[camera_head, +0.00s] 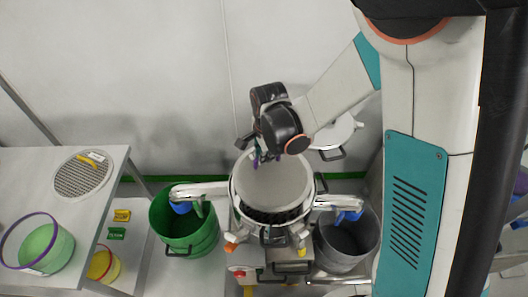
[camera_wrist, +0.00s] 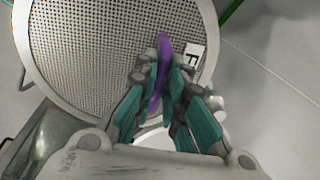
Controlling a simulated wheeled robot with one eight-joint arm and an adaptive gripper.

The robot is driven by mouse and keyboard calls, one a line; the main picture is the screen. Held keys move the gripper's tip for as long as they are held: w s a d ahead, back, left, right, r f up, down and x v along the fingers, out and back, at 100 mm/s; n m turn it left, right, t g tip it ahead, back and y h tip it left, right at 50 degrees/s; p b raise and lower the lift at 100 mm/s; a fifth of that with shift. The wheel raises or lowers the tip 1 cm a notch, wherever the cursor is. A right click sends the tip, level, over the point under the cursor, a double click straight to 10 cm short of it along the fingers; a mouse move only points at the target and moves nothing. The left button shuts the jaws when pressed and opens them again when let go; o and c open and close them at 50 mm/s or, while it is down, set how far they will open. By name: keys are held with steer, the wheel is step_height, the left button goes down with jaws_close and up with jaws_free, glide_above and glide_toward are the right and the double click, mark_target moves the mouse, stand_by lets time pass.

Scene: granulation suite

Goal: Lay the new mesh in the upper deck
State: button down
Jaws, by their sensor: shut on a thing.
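The new mesh (camera_wrist: 100,60) is a round perforated disc with a purple handle (camera_wrist: 163,48) and a white label marked "F" (camera_wrist: 193,54). My gripper (camera_wrist: 162,85) is shut on the purple handle. In the head view my gripper (camera_head: 262,157) is at the far edge of the mesh (camera_head: 272,182), over the sifter's upper deck (camera_head: 243,213). A dark crescent of the deck's opening shows at the near side, so the disc does not cover it fully from this view. I cannot tell whether the mesh touches the deck.
A mesh with a yellow handle (camera_head: 70,189) lies on the left table (camera_head: 105,210), near a green purple-rimmed bowl (camera_head: 42,252). A green bin (camera_head: 180,243) and a grey bin (camera_head: 340,262) stand under the side spouts. A white round lid (camera_head: 340,133) is behind the sifter.

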mark_target(265, 169)
steer(key=shift+f+b, duration=4)
steer(key=shift+f, duration=0.9)
steer(key=shift+s, duration=0.15)
steer(key=shift+f+b, duration=0.85)
steer(key=shift+b, duration=0.15)
steer(key=c, duration=1.6)
jaws_free()
steer(key=shift+r, duration=0.15)
steer(key=r, duration=0.4)
steer(key=s+r, duration=0.1)
steer(key=r, duration=0.6)
steer(key=shift+s+d+r, duration=0.3)
steer(key=shift+r, duration=0.05)
